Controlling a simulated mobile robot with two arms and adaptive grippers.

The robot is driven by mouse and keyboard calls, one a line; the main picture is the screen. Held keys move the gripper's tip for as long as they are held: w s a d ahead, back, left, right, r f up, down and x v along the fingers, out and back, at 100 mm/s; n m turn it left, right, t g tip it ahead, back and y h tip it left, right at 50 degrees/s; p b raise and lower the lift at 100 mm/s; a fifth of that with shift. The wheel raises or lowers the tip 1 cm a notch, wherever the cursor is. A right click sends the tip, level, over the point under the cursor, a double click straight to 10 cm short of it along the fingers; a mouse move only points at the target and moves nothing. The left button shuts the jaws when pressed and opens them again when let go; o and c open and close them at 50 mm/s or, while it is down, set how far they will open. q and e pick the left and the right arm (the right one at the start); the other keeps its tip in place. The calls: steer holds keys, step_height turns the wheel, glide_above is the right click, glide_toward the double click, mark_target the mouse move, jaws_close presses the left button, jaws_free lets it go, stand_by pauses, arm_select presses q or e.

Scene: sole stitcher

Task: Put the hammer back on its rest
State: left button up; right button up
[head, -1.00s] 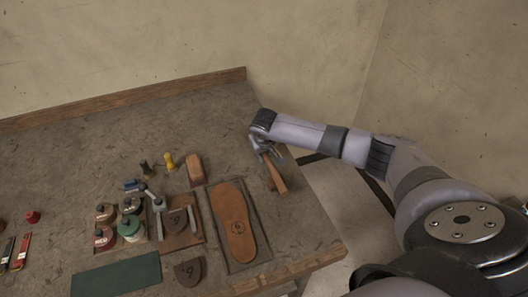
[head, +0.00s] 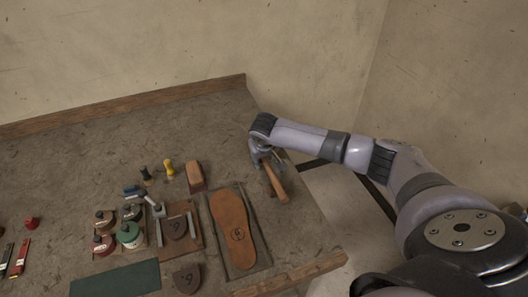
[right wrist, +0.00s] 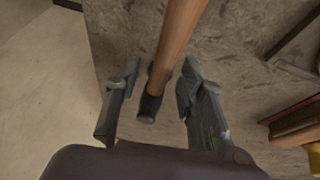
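The hammer (head: 276,183) lies near the right edge of the workbench, its wooden handle pointing down the picture. My right gripper (head: 264,155) is over its far end in the head view. In the right wrist view the wooden handle (right wrist: 178,45), with a dark end, passes between the two fingers of the right gripper (right wrist: 160,88). Gaps show on both sides, so the gripper is open around it. The hammer head is hidden or out of view, and I cannot make out the rest for certain. My left gripper is not in view.
Left of the hammer, a sole (head: 233,228) lies in a shallow tray. The bench edge drops off close by on the right.

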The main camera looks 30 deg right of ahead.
steer(key=b+v, duration=0.1)
steer(key=v, duration=1)
steer(key=shift+s, duration=0.1)
